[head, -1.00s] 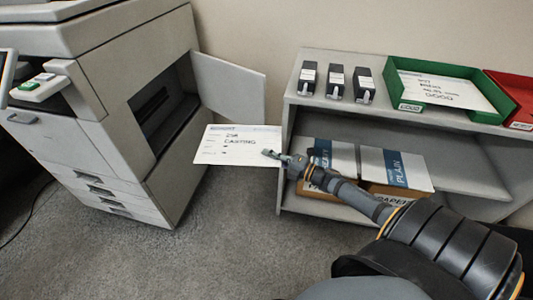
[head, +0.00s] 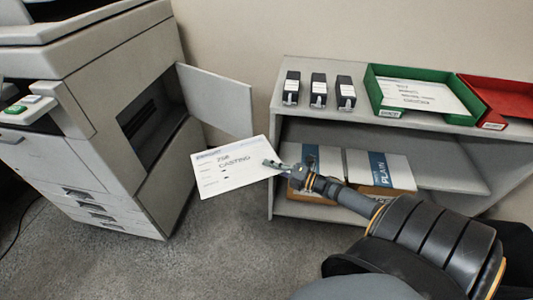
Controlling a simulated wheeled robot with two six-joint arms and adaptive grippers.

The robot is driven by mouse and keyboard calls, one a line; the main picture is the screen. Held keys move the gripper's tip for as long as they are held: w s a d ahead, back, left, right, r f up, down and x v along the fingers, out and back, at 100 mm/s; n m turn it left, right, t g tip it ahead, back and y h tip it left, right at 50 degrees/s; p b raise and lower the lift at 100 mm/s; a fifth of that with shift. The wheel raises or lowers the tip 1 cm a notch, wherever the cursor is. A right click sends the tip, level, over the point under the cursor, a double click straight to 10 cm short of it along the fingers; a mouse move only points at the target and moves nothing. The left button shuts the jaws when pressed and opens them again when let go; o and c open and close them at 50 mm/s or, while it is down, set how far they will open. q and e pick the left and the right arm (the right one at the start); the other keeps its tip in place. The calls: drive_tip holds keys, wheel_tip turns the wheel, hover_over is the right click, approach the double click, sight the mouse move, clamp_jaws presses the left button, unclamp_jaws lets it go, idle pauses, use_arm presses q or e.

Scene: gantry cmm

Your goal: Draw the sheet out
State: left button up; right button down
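The printed sheet (head: 228,174), white with the large word CASTING, is in the air in front of the printer's open side door. My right gripper (head: 272,163) is at the sheet's right edge and appears shut on it. The open door panel (head: 215,98) is behind and above the sheet. My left gripper is not in view.
The shelf unit (head: 430,127) at right holds several black stamps (head: 318,92), a green tray (head: 374,98) with a sheet in it, and a red tray (head: 500,100). Paper packs (head: 385,172) lie on the lower shelf. Carpet between printer and shelf is clear.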

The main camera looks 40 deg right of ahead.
drive_tip(key=shift+s+d+p, duration=0.5)
drive_tip(key=shift+s+d, duration=0.25)
drive_tip(key=shift+d, duration=0.05)
drive_tip(key=shift+s+d+p, duration=0.4)
drive_tip(key=shift+s+d, duration=0.1)
drive_tip(key=shift+s, duration=0.1)
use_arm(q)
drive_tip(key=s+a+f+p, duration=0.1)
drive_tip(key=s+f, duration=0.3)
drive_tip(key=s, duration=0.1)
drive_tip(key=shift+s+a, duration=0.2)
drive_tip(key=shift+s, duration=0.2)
use_arm(e)
drive_tip(key=s+d, duration=0.2)
drive_tip(key=s, duration=0.1)
drive_tip(key=shift+d, duration=0.35)
drive_tip(key=shift+s+f, duration=0.1)
drive_tip(key=shift+s, duration=0.05)
